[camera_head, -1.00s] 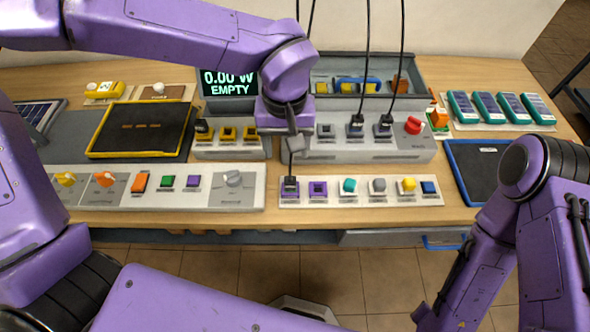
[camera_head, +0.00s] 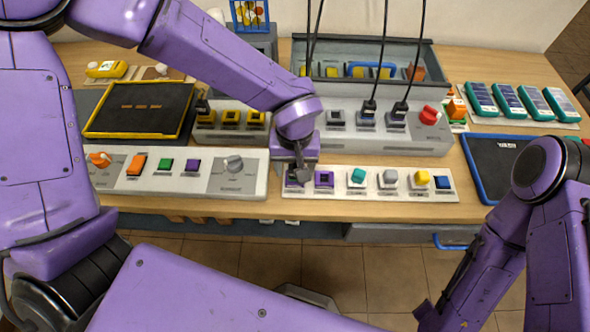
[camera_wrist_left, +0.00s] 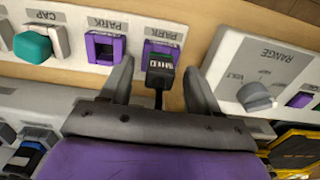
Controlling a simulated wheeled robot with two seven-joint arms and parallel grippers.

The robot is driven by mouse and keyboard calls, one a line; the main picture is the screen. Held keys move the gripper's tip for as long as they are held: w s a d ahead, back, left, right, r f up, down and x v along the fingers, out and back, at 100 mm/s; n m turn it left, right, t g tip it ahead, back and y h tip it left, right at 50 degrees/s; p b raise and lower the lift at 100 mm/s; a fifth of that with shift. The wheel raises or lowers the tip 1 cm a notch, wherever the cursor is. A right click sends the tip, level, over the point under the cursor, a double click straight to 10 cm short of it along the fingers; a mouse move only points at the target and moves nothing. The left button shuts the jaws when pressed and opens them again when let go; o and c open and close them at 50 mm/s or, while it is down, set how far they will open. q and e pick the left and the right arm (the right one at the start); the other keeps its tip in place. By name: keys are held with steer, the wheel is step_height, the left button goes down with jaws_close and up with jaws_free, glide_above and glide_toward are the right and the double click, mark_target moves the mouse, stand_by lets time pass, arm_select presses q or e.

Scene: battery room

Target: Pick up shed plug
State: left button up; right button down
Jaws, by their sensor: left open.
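The black plug (camera_wrist_left: 160,72) with a small pale label, too blurred to read surely, stands in a purple PARK socket (camera_wrist_left: 152,47) in the left wrist view. Its cable runs back under my left gripper. My left gripper (camera_wrist_left: 157,66) is open, with one finger on each side of the plug; whether they touch it, I cannot tell. In the head view my left gripper (camera_head: 297,178) is over the left end of the white socket strip and hides most of that plug. An empty purple PARK socket (camera_head: 324,180) is beside it. My right gripper is out of view.
Two other cabled plugs (camera_head: 368,108) stand in the grey panel (camera_head: 400,143) behind, near a red knob (camera_head: 430,115). Close left is a panel with a RANGE knob (camera_head: 234,164). Coloured caps (camera_head: 357,176) line the strip to the right. Cables hang from above.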

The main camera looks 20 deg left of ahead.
arm_select(q)
steer(key=shift+w+f, duration=0.15)
steer(key=shift+f, duration=0.15)
steer(key=c, duration=1)
steer(key=shift+c, duration=0.2)
